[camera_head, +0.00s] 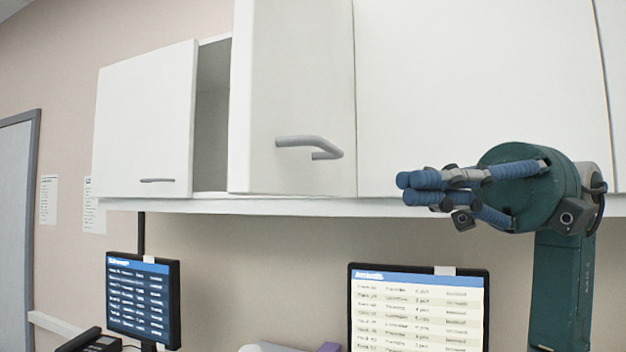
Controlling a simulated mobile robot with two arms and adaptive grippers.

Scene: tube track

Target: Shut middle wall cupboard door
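The middle wall cupboard door (295,80) is a white panel that stands ajar, with a dark gap to its left showing the pale cupboard interior (211,125). Its grey bar handle (312,146) is on the lower part of its face. My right gripper (405,190) is to the right of the handle and apart from it, in front of the cupboards. Its blue fingers point left and hold nothing visible. The fingers overlap in this view, so how far they are spread is unclear. My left gripper is not in view.
A left cupboard door (140,120) with a grey handle hangs beyond the gap. A flat white door (470,80) lies to the right. Two monitors (140,300) (420,312) stand below. The wall between cupboards and monitors is clear.

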